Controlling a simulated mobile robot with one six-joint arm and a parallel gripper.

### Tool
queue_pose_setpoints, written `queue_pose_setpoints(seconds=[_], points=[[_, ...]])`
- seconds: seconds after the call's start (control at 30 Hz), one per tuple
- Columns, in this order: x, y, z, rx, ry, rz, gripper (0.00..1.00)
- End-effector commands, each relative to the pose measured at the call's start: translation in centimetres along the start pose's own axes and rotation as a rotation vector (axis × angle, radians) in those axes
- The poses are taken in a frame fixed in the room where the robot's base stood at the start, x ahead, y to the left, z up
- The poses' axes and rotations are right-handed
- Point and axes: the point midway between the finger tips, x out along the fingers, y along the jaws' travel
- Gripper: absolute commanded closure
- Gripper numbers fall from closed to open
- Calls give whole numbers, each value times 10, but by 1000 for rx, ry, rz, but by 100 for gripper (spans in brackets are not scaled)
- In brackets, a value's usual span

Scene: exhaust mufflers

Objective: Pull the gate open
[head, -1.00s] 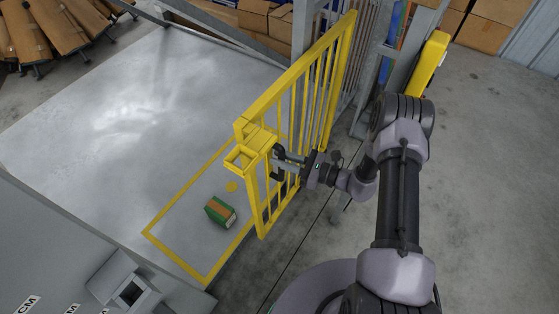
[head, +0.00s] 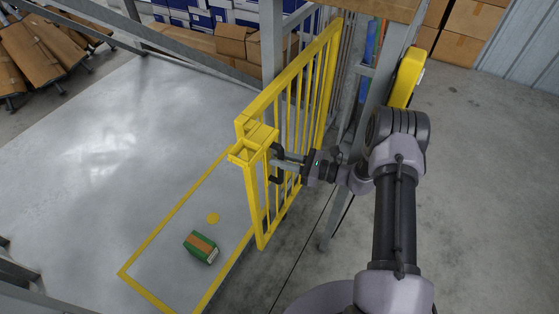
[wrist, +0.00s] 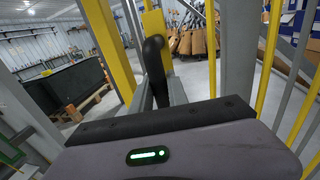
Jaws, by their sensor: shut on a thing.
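The yellow barred gate (head: 290,90) stands swung out from the grey post in the head view, its free end toward the lower left. A yellow latch box (head: 255,140) tops that end. My gripper (head: 282,161) is at the gate's right face near this end, shut on the dark handle (head: 274,176). In the wrist view the dark handle (wrist: 155,58) rises upright between the grey fingers, with yellow gate bars (wrist: 105,40) close by. The fingers hide the exact contact.
A green and brown box (head: 201,247) lies on the floor inside a yellow marked outline (head: 163,236), left of the gate. Grey posts (head: 273,45) and a yellow guard (head: 407,78) stand near the hinge side. Floor at right is clear.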

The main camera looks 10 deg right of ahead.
Motion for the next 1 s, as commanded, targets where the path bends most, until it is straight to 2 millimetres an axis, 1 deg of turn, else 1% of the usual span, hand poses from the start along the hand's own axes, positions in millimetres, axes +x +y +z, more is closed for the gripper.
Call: queue_pose_setpoints(seconds=[0.1,0.13,0.2,0.23,0.5,0.57,0.67,0.7,0.8,0.9,1.0], points=[[0,0,0,0,1,0,100],[0,0,0,0,1,0,76],[0,0,0,0,1,0,63],[0,0,0,0,1,0,59],[0,0,0,0,0,0,59],[-4,0,1,1,0,-1,59],[-24,0,3,3,0,-3,59],[-34,0,3,1,0,-4,59],[-55,0,3,1,0,-4,59],[-70,0,2,1,0,-2,59],[-75,0,1,0,0,-1,59]])
